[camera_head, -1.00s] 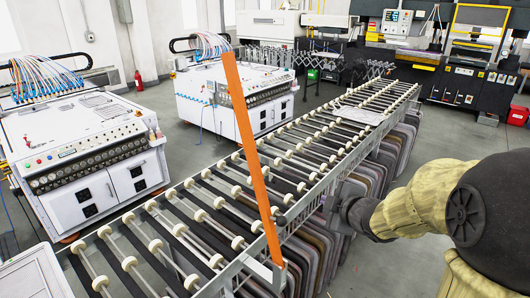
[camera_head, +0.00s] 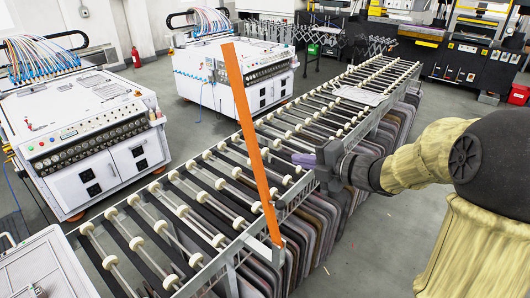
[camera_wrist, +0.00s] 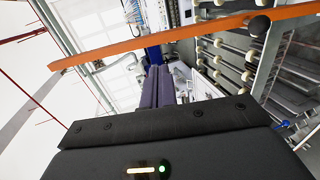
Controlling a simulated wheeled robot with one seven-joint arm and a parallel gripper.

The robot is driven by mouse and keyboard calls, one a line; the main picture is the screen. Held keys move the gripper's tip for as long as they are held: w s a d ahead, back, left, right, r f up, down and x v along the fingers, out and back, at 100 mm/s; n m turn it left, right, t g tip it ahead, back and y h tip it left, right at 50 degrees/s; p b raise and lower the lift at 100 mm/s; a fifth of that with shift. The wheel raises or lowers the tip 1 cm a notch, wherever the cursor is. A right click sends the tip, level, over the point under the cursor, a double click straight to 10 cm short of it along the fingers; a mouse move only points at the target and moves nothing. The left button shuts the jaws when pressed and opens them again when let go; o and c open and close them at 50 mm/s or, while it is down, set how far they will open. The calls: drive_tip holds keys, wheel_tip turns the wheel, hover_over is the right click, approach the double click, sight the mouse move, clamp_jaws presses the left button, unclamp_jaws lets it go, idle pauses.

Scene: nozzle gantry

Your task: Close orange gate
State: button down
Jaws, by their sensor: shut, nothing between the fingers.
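The orange gate (camera_head: 252,140) is a long flat bar. It stands raised at a steep tilt above the roller conveyor, its lower end at the conveyor's near side rail. In the wrist view the gate (camera_wrist: 150,42) crosses the top of the picture, with a dark round knob (camera_wrist: 259,26) near its right end. My gripper (camera_head: 300,159) is to the right of the gate, above the conveyor's near edge, with its fingers pointing left. A gap shows between it and the bar. The purple-grey fingers (camera_wrist: 158,85) are together and empty in the wrist view.
The roller conveyor (camera_head: 215,258) runs from the lower left to the upper right, with dark rounded panels (camera_head: 325,215) hanging along its near side. Two white machines (camera_head: 95,125) (camera_head: 240,75) stand beyond it. Grey floor (camera_head: 375,255) is clear at the lower right.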

sight(257, 152)
drive_tip(key=p+x, duration=0.4)
drive_tip(key=x, duration=0.8)
drive_tip(key=shift+s+r+p, duration=0.1)
drive_tip(key=shift+r+p, duration=0.05)
drive_tip(key=shift+p, duration=0.15)
drive_tip(key=shift+w+a+f, duration=0.25)
drive_tip(key=shift+a, duration=0.05)
